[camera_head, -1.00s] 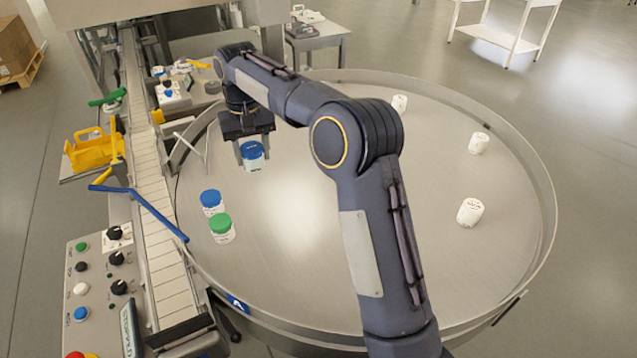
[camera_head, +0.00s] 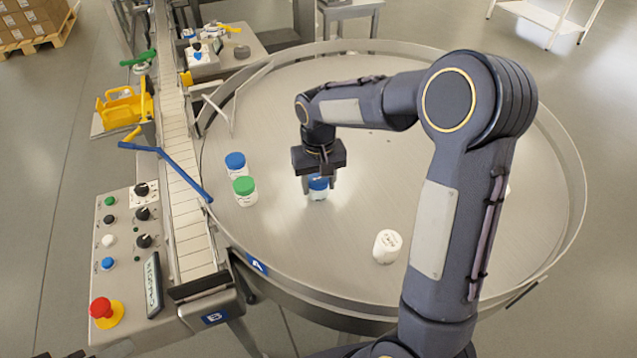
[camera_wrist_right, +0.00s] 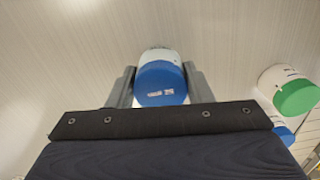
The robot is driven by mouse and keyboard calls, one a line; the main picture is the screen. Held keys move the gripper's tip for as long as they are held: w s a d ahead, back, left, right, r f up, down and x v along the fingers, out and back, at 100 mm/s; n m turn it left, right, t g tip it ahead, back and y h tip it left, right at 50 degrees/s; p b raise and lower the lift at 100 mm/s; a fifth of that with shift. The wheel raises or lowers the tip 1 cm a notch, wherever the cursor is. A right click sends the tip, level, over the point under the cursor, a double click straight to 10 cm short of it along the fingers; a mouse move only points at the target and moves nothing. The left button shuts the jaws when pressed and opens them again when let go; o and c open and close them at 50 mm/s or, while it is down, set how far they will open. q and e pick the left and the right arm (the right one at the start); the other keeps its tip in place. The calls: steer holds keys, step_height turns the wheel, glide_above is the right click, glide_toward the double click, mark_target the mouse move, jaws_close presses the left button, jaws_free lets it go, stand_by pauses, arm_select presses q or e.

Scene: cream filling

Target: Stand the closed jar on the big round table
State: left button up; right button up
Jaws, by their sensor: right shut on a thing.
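My right gripper (camera_head: 318,186) is shut on a white jar with a blue lid (camera_head: 318,183), over the left middle of the big round table (camera_head: 290,110). In the right wrist view the blue lid (camera_wrist_right: 161,84) sits between the two fingers, which lie on either side of the jar. The jar looks upright and low over the table top; I cannot tell whether its base touches. My left gripper is not in view.
Left of the held jar stand a blue-lidded jar (camera_head: 235,163) and a green-lidded jar (camera_head: 244,191). A white jar (camera_head: 387,247) stands nearer, to the right. A conveyor (camera_head: 182,190) and control panel (camera_head: 125,250) flank the table. My arm hides much of its right side.

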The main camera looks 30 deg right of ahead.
steer(key=shift+f, duration=0.5)
steer(key=shift+f, duration=0.1)
steer(key=o, duration=1)
